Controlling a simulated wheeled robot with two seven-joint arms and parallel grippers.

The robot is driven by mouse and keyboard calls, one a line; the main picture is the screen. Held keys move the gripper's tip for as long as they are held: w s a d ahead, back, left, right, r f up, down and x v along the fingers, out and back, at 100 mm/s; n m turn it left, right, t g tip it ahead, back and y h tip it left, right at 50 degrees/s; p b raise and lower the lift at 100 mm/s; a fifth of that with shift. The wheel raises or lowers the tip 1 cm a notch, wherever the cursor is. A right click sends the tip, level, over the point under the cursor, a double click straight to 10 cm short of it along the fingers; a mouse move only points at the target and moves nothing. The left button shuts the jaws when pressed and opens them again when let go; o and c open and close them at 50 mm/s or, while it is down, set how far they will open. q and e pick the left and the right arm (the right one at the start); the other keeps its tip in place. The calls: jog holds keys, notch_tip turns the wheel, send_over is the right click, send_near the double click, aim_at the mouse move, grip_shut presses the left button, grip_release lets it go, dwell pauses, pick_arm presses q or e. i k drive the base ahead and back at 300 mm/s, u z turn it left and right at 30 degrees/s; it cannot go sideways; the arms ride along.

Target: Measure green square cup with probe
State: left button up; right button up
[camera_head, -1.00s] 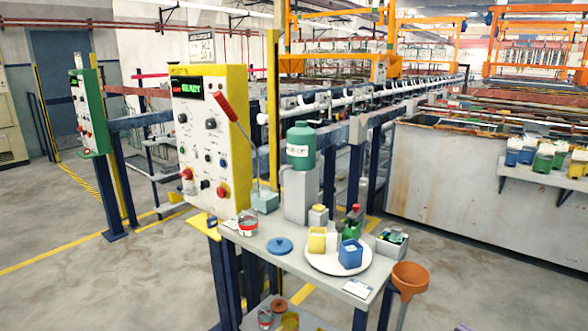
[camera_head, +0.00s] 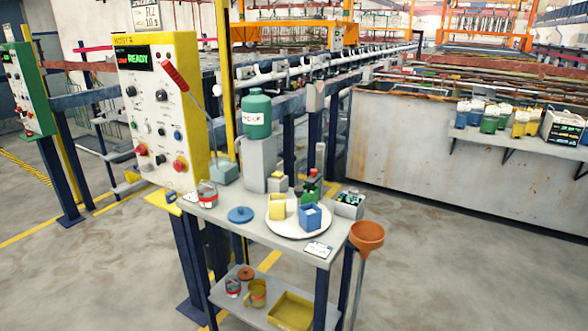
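Green square cups (camera_head: 490,119) stand in a row with blue and yellow ones on a shelf at the right. A red-handled stick (camera_head: 176,76), which may be the probe, leans in front of the yellow-edged control panel (camera_head: 157,110). Its thin rod runs down toward a small teal block (camera_head: 223,172). The panel display reads READY in green beside small red text. A white round plate (camera_head: 298,234) on the grey table holds a yellow square cup (camera_head: 277,206) and a blue square cup (camera_head: 310,215). Neither of my grippers is in view.
Floor at the right is open.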

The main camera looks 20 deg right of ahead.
aim_at(314, 176)
jog(key=k, duration=0.45)
jog(key=z, duration=1.6)
jog(key=i, duration=1.1)
jog(key=u, duration=0.7)
